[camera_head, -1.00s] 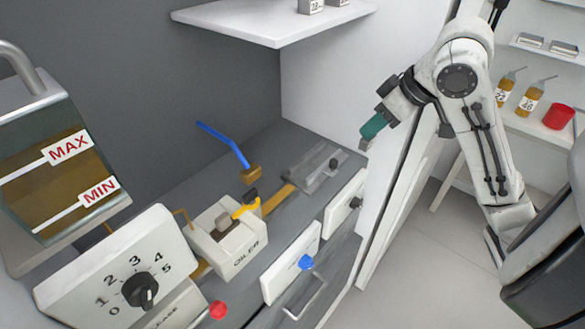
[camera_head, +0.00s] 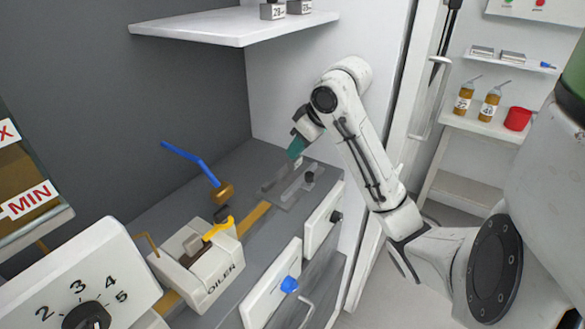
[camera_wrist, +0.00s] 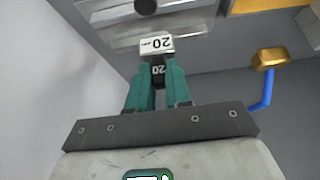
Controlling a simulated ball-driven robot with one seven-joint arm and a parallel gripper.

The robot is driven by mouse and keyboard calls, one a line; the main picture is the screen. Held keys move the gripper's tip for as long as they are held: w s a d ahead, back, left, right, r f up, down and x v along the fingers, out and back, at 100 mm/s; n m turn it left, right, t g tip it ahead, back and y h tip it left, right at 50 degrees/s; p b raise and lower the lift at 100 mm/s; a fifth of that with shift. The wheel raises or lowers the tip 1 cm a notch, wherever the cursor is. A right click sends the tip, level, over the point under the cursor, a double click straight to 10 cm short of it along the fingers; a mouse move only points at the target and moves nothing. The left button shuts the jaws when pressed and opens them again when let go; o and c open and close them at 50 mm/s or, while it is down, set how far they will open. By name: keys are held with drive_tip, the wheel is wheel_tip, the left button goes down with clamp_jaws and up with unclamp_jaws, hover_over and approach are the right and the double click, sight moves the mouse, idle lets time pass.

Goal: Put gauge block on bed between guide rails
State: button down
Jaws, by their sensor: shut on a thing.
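The gauge block (camera_wrist: 157,45) is a light block marked 20, gripped at the tips of my teal fingers in the wrist view. My gripper (camera_wrist: 157,72) is shut on it. The rails (camera_wrist: 190,38) also show beyond the block in the wrist view. Whether the block touches the bed cannot be told.
A blue arm with a brass-coloured end (camera_head: 222,192) stands left of the bed. The oiler box (camera_head: 205,258) is nearer, with a yellow lever. A white shelf (camera_head: 235,27) overhangs at the back. A white side wall (camera_head: 300,90) rises behind my gripper.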

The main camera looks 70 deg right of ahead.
sight(293, 162)
drive_tip(key=shift+x, duration=0.95)
drive_tip(key=shift+w+d+f, duration=0.1)
drive_tip(key=shift+w+f, duration=0.05)
drive_tip(key=shift+f, duration=0.7)
drive_tip(key=shift+w+d+f, duration=0.15)
drive_tip(key=shift+w+f, duration=0.05)
drive_tip(key=shift+f, duration=0.65)
drive_tip(key=shift+f, duration=0.2)
drive_tip(key=c, duration=1.1)
unclamp_jaws()
drive_tip(key=shift+o, duration=0.2)
drive_tip(key=shift+s+r, duration=0.15)
drive_tip(key=shift+r, duration=0.35)
drive_tip(key=p+v, duration=0.3)
drive_tip(key=v, duration=0.8)
drive_tip(key=shift+r, duration=0.15)
